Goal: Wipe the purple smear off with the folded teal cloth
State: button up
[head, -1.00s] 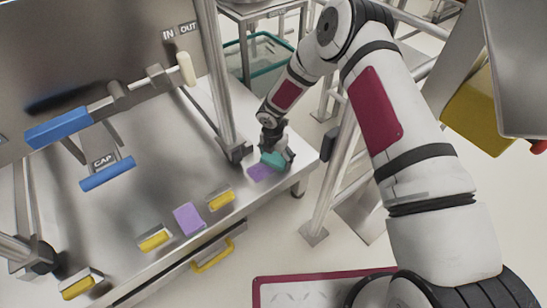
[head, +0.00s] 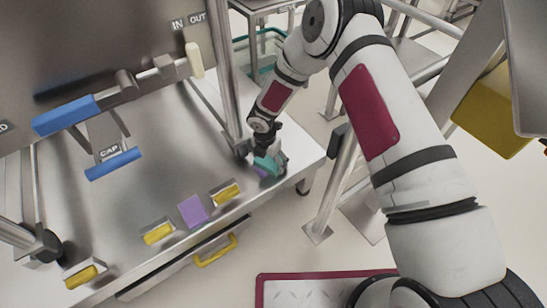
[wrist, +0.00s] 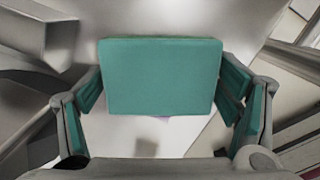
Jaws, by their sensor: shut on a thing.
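My gripper (head: 267,158) is shut on the folded teal cloth (head: 268,166) near the right front corner of the steel table. In the wrist view the cloth (wrist: 163,78) is a flat rectangular block between the two fingers. I cannot tell whether the cloth presses on the tabletop.
A flat purple square (head: 193,211) lies near the front edge between yellow-faced blocks (head: 226,193) (head: 158,233). A steel post (head: 229,80) stands just behind my gripper. A blue-handled CAP flap (head: 113,164) is at the left. The tabletop's middle is clear.

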aim_at(256, 172)
jog(key=shift+s+a+b, duration=0.1)
jog(key=shift+s+a, duration=0.5)
jog(key=shift+a, duration=0.2)
jog(key=shift+s+a+b, duration=0.15)
jog(key=shift+s+a, duration=0.4)
jog(key=shift+a, duration=0.3)
jog(key=shift+s+a+b, duration=0.1)
jog(key=shift+s+a, duration=0.5)
jog(key=shift+a, duration=0.2)
jog(key=shift+c, duration=0.2)
jog(key=shift+w+r, duration=0.1)
jog(key=shift+r, duration=0.1)
jog(key=shift+r+p, duration=0.5)
jog(key=shift+r, duration=0.05)
jog(key=shift+r+p, duration=1.7)
jog(key=shift+r, duration=0.65)
jog(key=shift+r, duration=0.1)
notch_tip(256, 172, up, 3)
jog(key=shift+f+p, duration=0.1)
jog(key=shift+p, duration=0.95)
